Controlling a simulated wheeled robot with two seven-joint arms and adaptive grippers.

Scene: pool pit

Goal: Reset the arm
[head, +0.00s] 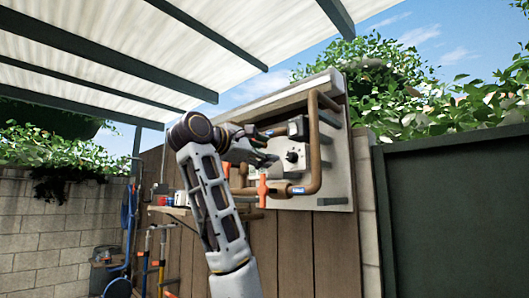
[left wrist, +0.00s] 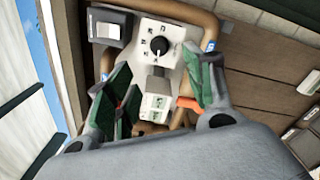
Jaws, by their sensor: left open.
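My left arm (head: 212,190) rises from the bottom of the head view and bends at the elbow toward a wall panel (head: 338,170). My left gripper (head: 265,152) is in front of that panel, close to a black dial (head: 292,156). In the left wrist view the green-padded fingers (left wrist: 163,85) are spread apart with nothing held between them. The dial (left wrist: 158,45) shows beyond the fingertips, on a white plate with marks around it. I cannot tell whether a finger touches the panel. My right gripper is in neither view.
Copper pipes (head: 317,150) frame the panel, with an orange valve handle (head: 263,188) below my gripper. A dark switch box (head: 298,127) is above the dial. A small shelf and long-handled tools stand left of my arm. A roof hangs overhead; a dark green wall (head: 455,215) is at right.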

